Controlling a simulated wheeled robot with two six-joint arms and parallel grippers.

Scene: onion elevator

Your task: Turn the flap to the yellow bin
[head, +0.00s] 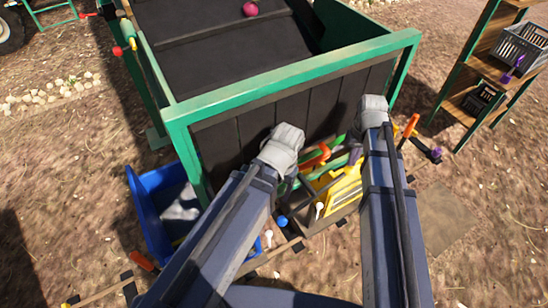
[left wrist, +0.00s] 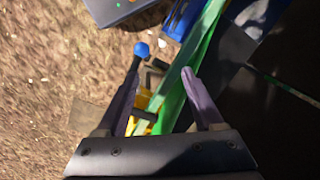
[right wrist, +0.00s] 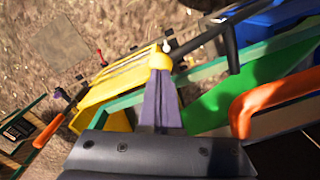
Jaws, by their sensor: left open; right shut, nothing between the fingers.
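The yellow bin (head: 345,190) stands low in front of the green-framed machine (head: 290,82), partly hidden by my arms; it also shows in the right wrist view (right wrist: 112,92). A green panel (right wrist: 230,98), which may be part of the flap, lies behind the front bar. A blue knob (left wrist: 141,49) on a dark stem is ahead of my left gripper (left wrist: 162,68), which is open with green parts seen between its fingers. My right gripper (right wrist: 160,72) is shut and empty, pointing at the yellow bin's edge; I cannot tell whether it touches. An orange handle (right wrist: 275,98) is beside it.
A blue bin (head: 148,190) stands at the machine's left. A dark-red onion (head: 250,8) lies on the machine's dark top. A shelf with grey crates (head: 522,45) stands at the right.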

